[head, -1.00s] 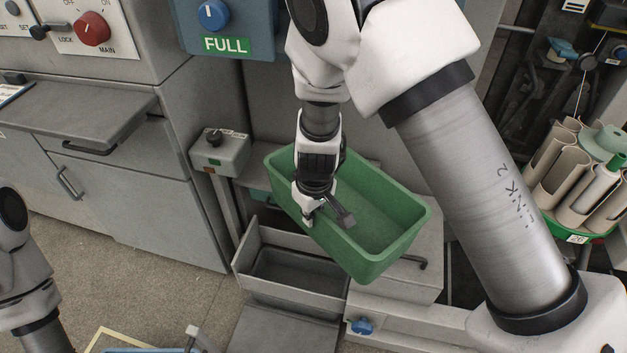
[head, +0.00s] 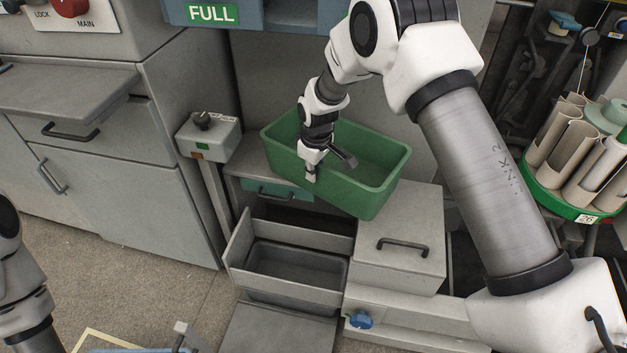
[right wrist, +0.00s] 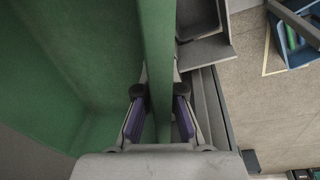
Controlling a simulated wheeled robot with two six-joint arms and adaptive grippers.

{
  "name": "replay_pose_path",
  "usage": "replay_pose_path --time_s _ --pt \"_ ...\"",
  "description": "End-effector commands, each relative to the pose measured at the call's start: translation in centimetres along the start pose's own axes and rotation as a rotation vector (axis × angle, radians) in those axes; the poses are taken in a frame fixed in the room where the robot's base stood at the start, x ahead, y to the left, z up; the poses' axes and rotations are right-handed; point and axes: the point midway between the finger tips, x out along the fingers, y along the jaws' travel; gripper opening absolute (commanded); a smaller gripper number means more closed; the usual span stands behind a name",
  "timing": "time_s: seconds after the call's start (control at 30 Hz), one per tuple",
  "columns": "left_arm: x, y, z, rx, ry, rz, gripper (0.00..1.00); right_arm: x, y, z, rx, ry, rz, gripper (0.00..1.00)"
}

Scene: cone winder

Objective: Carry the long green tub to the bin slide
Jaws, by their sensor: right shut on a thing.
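The long green tub (head: 365,198) shows in the head view, empty, slanting with its right end nearer me. It overlaps the grey cabinet in the picture; whether it touches anything below I cannot tell. My right gripper (head: 329,168) is shut on its near long wall. In the right wrist view the tub's wall (right wrist: 157,60) runs between the two fingers of the right gripper (right wrist: 160,118), with the tub's inside to the left. I cannot tell for certain which part is the bin slide; an open grey tray (head: 295,270) stands below and in front of the tub.
A grey block with a dark handle (head: 403,244) stands right of the tray. A small control box on a post (head: 208,135) is close to the tub's left. A green carousel with several tubes (head: 575,160) is at the right. Floor (head: 160,270) is clear at the left.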

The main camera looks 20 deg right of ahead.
Motion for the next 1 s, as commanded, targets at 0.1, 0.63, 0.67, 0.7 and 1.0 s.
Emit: replay_pose_path --time_s 0.1,0.63,0.67,0.7,1.0 --pt "0.3 0.0 0.0 0.0 0.0 0.0 0.32 0.7 0.5 -0.2 0.0 0.0 0.0 0.0" --pt "0.8 0.0 0.0 0.0 0.0 0.0 0.32 3.8 0.2 0.1 -0.001 0.001 0.001 0.0" --pt "0.8 0.0 0.0 0.0 0.0 0.0 0.32 3.8 0.2 0.2 -0.001 0.0 -0.001 0.14" --pt "0.8 0.0 0.0 0.0 0.0 0.0 0.32 3.8 0.2 0.2 -0.001 0.0 0.0 0.28" --pt "0.8 0.0 0.0 0.0 0.0 0.0 0.32 3.8 0.2 0.2 -0.001 0.0 0.0 0.32"
